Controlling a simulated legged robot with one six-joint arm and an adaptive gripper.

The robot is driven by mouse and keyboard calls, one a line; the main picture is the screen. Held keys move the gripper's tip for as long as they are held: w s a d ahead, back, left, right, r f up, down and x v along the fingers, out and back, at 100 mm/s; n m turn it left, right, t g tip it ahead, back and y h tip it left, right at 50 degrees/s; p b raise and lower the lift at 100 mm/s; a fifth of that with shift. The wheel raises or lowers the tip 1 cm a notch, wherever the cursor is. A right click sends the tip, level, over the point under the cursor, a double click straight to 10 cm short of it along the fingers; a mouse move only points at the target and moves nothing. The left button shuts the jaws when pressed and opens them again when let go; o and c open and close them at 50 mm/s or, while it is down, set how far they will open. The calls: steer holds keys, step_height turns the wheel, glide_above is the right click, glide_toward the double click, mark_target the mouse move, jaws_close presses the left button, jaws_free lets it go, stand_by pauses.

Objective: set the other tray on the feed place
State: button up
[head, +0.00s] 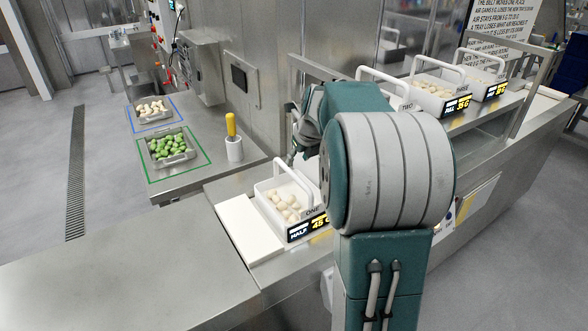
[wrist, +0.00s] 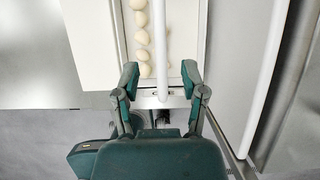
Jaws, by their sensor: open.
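On the side bench at the left in the head view, one grey tray (head: 168,160) of green filled pasta lies inside a green outline (head: 150,179). Another grey tray (head: 165,118) of pale pieces lies behind it inside a blue outline (head: 134,128). A white handled tray (head: 264,190) marked ONE holds pale round pieces on the line. My gripper (wrist: 160,84) is open in the wrist view, with its fingers apart at the near end of a white tray (wrist: 203,35) of pale pieces. Nothing shows between the fingertips as held. My arm partly hides the line in the head view.
A flat white pad (head: 243,225) lies left of tray ONE. More white handled trays (head: 432,100) stand farther along the line, with lit weight displays. A yellow-handled tool stands in a white holder (head: 234,150). The near steel counter (head: 130,270) is clear.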

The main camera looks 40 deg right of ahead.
steer(key=shift+v, duration=1.8)
steer(key=s+a+r+n, duration=0.2)
steer(key=s+a+n, duration=0.3)
steer(key=a+n, duration=0.3)
steer(key=s+a+r+n, duration=0.1)
steer(key=s+a+n, duration=0.3)
steer(key=a+n, duration=0.45)
steer(key=s+a+f+n, duration=0.2)
steer(key=s+a+n, duration=0.2)
steer(key=s+n, duration=0.3)
steer(key=s+a+f+n, duration=0.2)
steer(key=s+a+n, duration=0.3)
steer(key=n, duration=0.8)
steer(key=shift+s+t, duration=0.4)
steer(key=shift+s, duration=0.8)
steer(key=shift+d+r, duration=0.1)
